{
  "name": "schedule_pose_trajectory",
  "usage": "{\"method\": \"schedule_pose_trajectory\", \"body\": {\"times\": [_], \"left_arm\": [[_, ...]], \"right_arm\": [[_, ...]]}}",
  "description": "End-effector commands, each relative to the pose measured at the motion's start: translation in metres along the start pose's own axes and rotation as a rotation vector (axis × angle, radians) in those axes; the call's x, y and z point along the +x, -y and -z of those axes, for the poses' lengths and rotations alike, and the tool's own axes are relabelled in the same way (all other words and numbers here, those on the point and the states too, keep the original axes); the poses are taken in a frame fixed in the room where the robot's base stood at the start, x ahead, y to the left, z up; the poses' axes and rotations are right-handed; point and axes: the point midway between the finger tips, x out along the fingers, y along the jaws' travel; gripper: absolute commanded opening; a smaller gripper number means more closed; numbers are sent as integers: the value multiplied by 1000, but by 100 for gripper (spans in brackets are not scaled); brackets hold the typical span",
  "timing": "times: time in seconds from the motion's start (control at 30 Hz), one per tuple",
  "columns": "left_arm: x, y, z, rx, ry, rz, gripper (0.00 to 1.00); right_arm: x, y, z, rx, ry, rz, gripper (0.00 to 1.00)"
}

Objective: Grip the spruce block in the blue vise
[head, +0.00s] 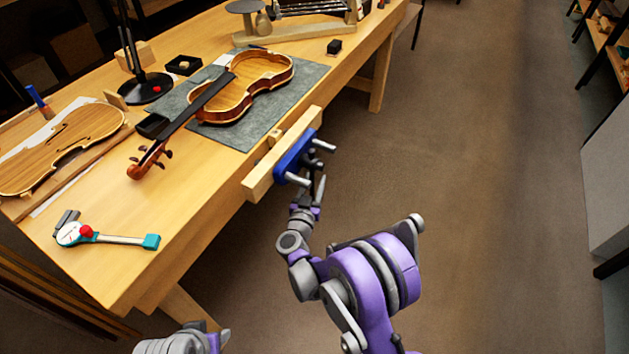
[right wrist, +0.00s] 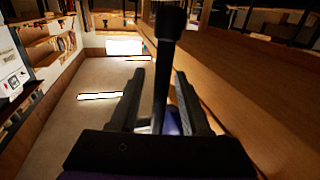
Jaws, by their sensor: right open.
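The blue vise (head: 293,156) is on the bench's front edge, with a long pale wooden jaw (head: 262,178) and two grey rods sticking out. A small pale block (head: 274,137), seemingly the spruce block, shows between that jaw and the bench edge; I cannot tell whether it is clamped. My right gripper (head: 319,187) is just below and in front of the vise. In the right wrist view it is open (right wrist: 158,95), with a dark upright bar (right wrist: 165,75), seemingly the vise handle, between its fingers. My left gripper (head: 220,340) is partly in view at the bottom edge.
A violin (head: 240,88) lies on a grey mat (head: 295,92) behind the vise. A violin plate (head: 65,145), a lamp base (head: 146,88) and a teal dial gauge (head: 105,237) are on the bench (head: 185,210). The floor (head: 470,180) at right is clear.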

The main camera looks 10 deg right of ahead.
Motion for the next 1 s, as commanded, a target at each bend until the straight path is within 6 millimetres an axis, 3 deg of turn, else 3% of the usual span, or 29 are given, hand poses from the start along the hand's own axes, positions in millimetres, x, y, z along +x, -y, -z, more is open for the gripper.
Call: {"method": "schedule_pose_trajectory", "body": {"times": [0.37,0.6,0.63,1.0], "left_arm": [[0,0,0,0,0,0,50],[1,0,0,0,0,0,50],[1,0,0,0,0,0,50],[1,0,0,0,0,0,50]], "right_arm": [[6,0,0,0,0,0,45],[6,0,0,0,0,0,2],[6,0,0,0,0,0,0],[6,0,0,0,0,0,0]]}}
